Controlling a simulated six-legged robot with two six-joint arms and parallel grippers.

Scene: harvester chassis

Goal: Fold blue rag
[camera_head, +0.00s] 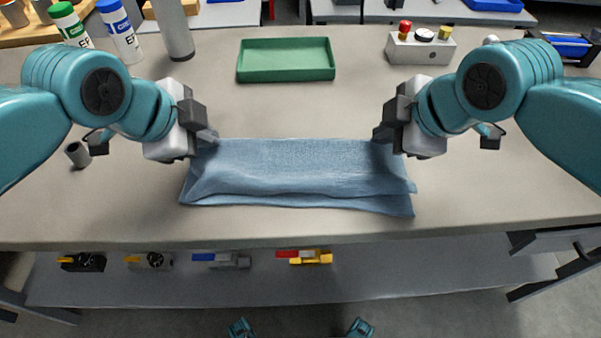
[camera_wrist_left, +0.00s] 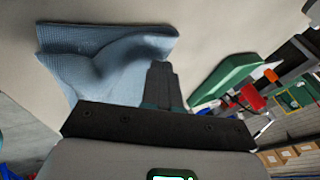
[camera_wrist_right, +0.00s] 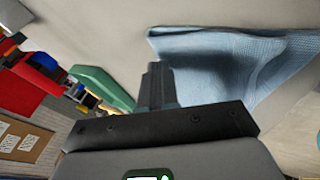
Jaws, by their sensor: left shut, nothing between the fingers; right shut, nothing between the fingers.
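The blue rag (camera_head: 300,172) lies on the table near its front edge, as a wide strip with a fold along its length. A lower layer shows along its front, slanting out at the front right corner. My left gripper (camera_head: 208,136) is shut and empty at the rag's back left corner. My right gripper (camera_head: 382,134) is shut and empty at its back right corner. The rag also shows in the left wrist view (camera_wrist_left: 105,65) and the right wrist view (camera_wrist_right: 225,60), beside the shut fingers. I cannot tell whether the fingertips touch the cloth.
A green tray (camera_head: 286,78) stands behind the rag. A grey box with knobs (camera_head: 420,50) stands at the back right. Bottles (camera_head: 120,32) stand at the back left, and a small grey cylinder (camera_head: 77,154) at the left. Valves (camera_head: 305,257) sit below the front edge.

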